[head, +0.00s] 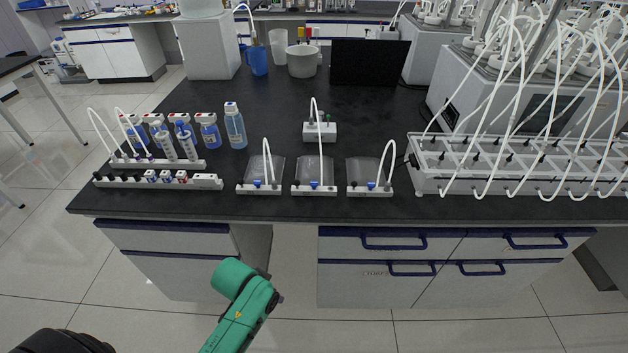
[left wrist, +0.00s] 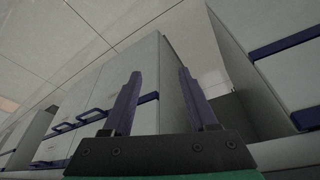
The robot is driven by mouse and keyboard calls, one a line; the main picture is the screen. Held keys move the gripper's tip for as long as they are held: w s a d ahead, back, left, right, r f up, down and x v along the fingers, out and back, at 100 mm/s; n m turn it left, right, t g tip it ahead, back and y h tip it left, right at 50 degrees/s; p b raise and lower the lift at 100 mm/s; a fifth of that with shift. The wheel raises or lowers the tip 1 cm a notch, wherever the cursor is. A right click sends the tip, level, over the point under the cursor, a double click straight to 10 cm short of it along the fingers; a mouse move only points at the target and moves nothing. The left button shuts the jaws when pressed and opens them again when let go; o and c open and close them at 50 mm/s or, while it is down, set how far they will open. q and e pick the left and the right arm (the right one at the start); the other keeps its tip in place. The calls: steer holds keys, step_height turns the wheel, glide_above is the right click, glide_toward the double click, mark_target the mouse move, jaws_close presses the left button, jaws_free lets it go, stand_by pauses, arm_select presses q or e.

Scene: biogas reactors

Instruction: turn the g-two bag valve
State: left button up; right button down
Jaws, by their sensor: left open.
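Three clear flat bags stand in white holders in a row at the front of the dark bench, each with a small blue valve and a white tube. The middle bag (head: 314,170) has its blue valve (head: 314,184) at its front. The left valve (head: 258,183) and right valve (head: 371,186) look alike. The labels are too small to read, so I cannot tell which is g-two. My left gripper (left wrist: 155,74) is open and empty in the left wrist view, facing drawer fronts and floor. In the head view my green arm is below the bench's front edge. My right gripper is not in view.
A large tube rack (head: 515,165) is on the right. Blue drawer handles (head: 394,242) stick out below the bench.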

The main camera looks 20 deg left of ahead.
arm_select(q)
steer(key=w+d+r+m+t+h, duration=0.1)
steer(key=w+d+r, duration=0.25)
steer(key=r, duration=0.25)
steer(key=w+d+r+m+h, duration=0.1)
steer(key=w+d+r+m, duration=0.1)
steer(key=w+r, duration=0.25)
glide_toward(314, 183)
steer(key=shift+m+g+y, duration=0.3)
steer(key=shift+m+y, duration=0.1)
steer(key=x, duration=0.2)
steer(key=p+x, duration=0.1)
steer(key=x, duration=0.5)
steer(key=shift+w+d+r, duration=0.2)
steer(key=shift+w+d, duration=0.05)
steer(key=shift+c, duration=0.3)
jaws_close()
